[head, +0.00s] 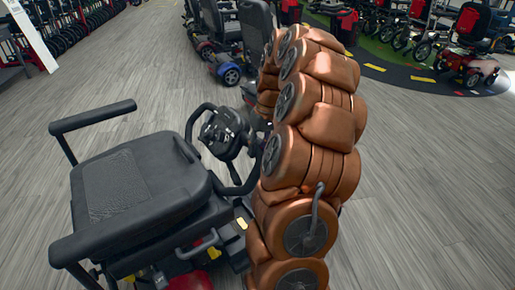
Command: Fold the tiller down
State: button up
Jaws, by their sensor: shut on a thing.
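The scooter's tiller (224,133) stands up in front of the seat in the head view, left of my copper arm. It has a dark control head and black loop handlebars (192,122). The tiller's lower part is mostly hidden behind the seat and my arm. My arm rises at the centre, bends over at the top and comes down on the far side near the tiller. My gripper is hidden behind the arm, so its contact with the tiller cannot be seen.
The scooter's black seat (125,187) and armrests (92,117) fill the lower left. Other scooters (228,74) stand behind, with more rows at the upper left and a red-trimmed one (470,65) at the upper right. Grey plank floor (430,180) is clear to the right.

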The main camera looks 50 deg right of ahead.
grip_shut()
jog(key=shift+d+r, duration=0.1)
jog(key=shift+r, duration=0.05)
jog(key=shift+d+r+p, duration=0.35)
jog(key=shift+d+r, duration=0.1)
jog(key=shift+d, duration=0.05)
jog(key=shift+s+d+r+y, duration=0.3)
jog(key=shift+d+r, duration=0.1)
jog(key=shift+d, duration=0.15)
